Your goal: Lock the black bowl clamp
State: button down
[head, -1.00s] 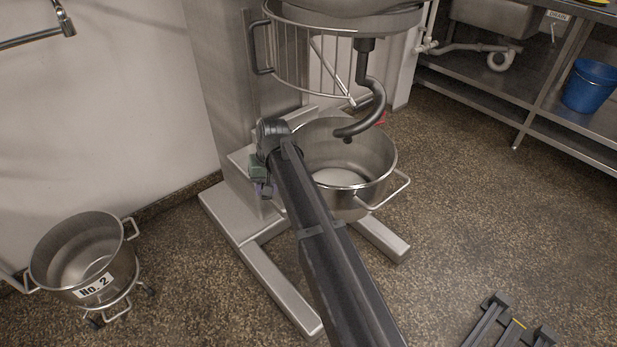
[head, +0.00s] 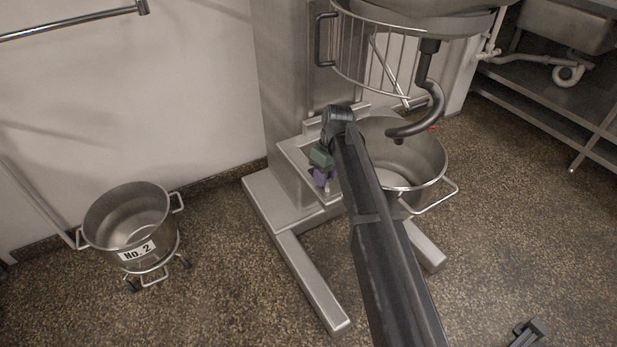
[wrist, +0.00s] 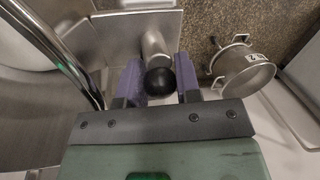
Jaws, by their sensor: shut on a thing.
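The black bowl clamp shows in the wrist view as a round black knob (wrist: 160,82) on a short metal stub. My gripper (wrist: 159,76) has its two purple fingers on either side of the knob and is shut on it. In the head view my gripper (head: 322,178) points down at the left side of the mixer's steel bowl (head: 425,160). There the knob is hidden behind the fingers and arm. The bowl sits low between the mixer's legs, under the dough hook (head: 432,100). I cannot tell the clamp's lock position.
A wire guard (head: 385,65) hangs above the bowl. A small red part (head: 433,127) shows behind the bowl's rim. A second bowl labelled No. 2 (head: 130,215) stands on a wheeled dolly at left. Floor (head: 230,290) between it and the mixer is clear.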

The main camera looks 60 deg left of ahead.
jog(key=shift+a, duration=0.1)
dwell(0.3)
jog(key=c, duration=0.8)
grip_release()
jog(key=r+p, duration=0.2)
jog(key=w+r+p, duration=0.1)
jog(key=r+p, duration=0.4)
jog(key=shift+w+a+r+p, duration=0.15)
jog(key=shift+w+r+p, duration=0.05)
jog(key=shift+r+p, duration=0.15)
jog(key=shift+f, duration=0.15)
